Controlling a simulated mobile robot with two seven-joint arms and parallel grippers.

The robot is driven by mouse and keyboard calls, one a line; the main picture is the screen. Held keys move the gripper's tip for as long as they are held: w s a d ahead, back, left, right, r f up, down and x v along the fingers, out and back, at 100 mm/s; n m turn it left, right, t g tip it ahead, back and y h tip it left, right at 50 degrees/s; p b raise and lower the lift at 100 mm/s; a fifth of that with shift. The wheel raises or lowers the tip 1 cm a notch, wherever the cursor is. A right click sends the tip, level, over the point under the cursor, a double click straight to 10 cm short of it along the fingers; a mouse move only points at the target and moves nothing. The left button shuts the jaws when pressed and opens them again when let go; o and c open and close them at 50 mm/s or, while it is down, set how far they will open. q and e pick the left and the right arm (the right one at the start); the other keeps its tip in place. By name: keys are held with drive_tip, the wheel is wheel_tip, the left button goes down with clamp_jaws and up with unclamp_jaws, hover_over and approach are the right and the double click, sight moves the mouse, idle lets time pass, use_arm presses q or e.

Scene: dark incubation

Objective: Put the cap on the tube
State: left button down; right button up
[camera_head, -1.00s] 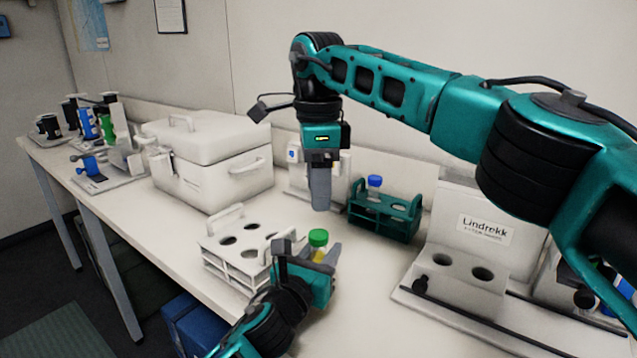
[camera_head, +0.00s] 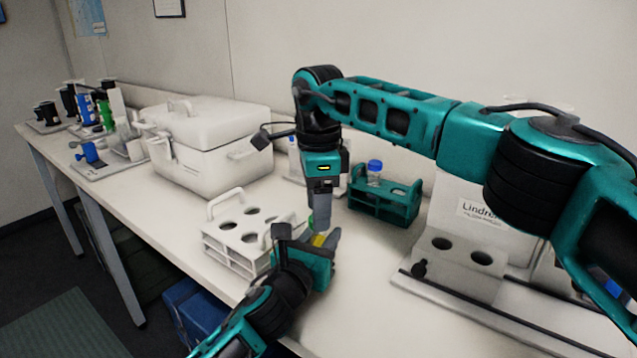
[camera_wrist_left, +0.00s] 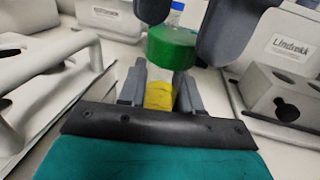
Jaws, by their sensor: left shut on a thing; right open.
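The tube (camera_wrist_left: 160,94), clear with yellow contents, stands roughly upright between the fingers of my left gripper (camera_wrist_left: 162,90), which is shut on it. In the head view my left gripper (camera_head: 308,240) is in front of the white rack's right end. The green cap (camera_wrist_left: 172,48) sits at the tube's top; whether it is screwed tight I cannot tell. My right gripper (camera_head: 320,222) is open and points down from above. In the left wrist view its fingers (camera_wrist_left: 200,28) are at either side just above and beside the cap. In the head view they hide most of the cap (camera_head: 310,220).
A white rack (camera_head: 228,240) with empty holes stands left of the grippers. A teal rack (camera_head: 385,206) with a blue-capped tube (camera_head: 374,172) stands behind them. A Lindrekk block (camera_head: 455,268) is at right, a white cooler box (camera_head: 210,150) at back left. Front right bench is bare.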

drive_tip(key=shift+f, duration=0.65)
drive_tip(key=shift+c, duration=0.4)
clamp_jaws()
drive_tip(key=m, duration=0.5)
drive_tip(key=shift+m, duration=0.4)
drive_tip(key=m, duration=0.6)
drive_tip(key=shift+o, duration=0.6)
unclamp_jaws()
